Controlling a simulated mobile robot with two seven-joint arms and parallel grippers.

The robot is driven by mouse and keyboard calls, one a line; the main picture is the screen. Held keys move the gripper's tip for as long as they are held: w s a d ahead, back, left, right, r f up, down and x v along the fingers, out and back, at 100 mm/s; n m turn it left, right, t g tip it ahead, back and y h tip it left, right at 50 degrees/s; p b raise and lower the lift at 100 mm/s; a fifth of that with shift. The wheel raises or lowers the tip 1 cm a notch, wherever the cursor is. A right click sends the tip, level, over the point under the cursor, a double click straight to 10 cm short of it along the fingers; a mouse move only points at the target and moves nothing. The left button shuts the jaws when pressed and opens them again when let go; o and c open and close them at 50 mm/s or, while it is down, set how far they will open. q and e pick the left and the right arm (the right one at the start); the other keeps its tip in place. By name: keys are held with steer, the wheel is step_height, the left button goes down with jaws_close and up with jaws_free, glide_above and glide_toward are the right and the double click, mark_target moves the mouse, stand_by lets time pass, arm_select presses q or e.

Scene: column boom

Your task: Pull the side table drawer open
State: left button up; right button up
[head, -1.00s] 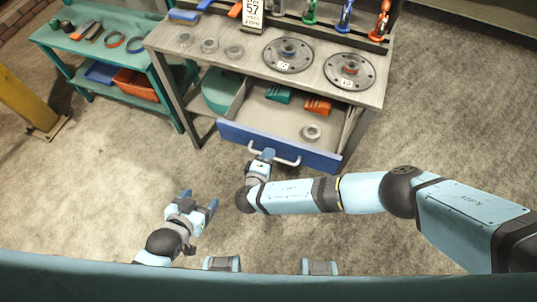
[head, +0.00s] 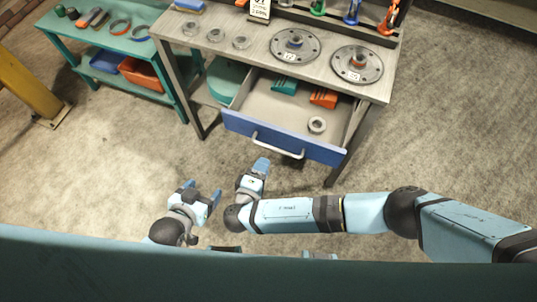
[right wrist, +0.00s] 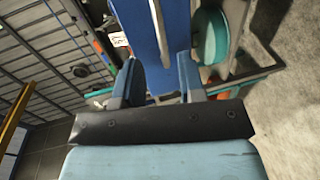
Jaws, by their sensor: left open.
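The side table's blue-fronted drawer (head: 283,137) stands pulled well out, its inside showing. Its pale bar handle (head: 277,147) is on the front. My right gripper (head: 261,164) is just in front of the handle and apart from it, with nothing held. In the right wrist view its two fingers (right wrist: 160,82) are spread, and the blue drawer front (right wrist: 178,40) and handle (right wrist: 158,24) lie beyond them. My left gripper (head: 201,190) is open and empty above the floor, left of the right one.
The drawer holds a green block (head: 284,86), an orange block (head: 323,97) and a grey ring (head: 317,125). Flanged discs (head: 357,66) and rings lie on the tabletop. A teal bench (head: 165,63) stands at left. The floor before the drawer is clear.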

steer(key=shift+v, duration=1.75)
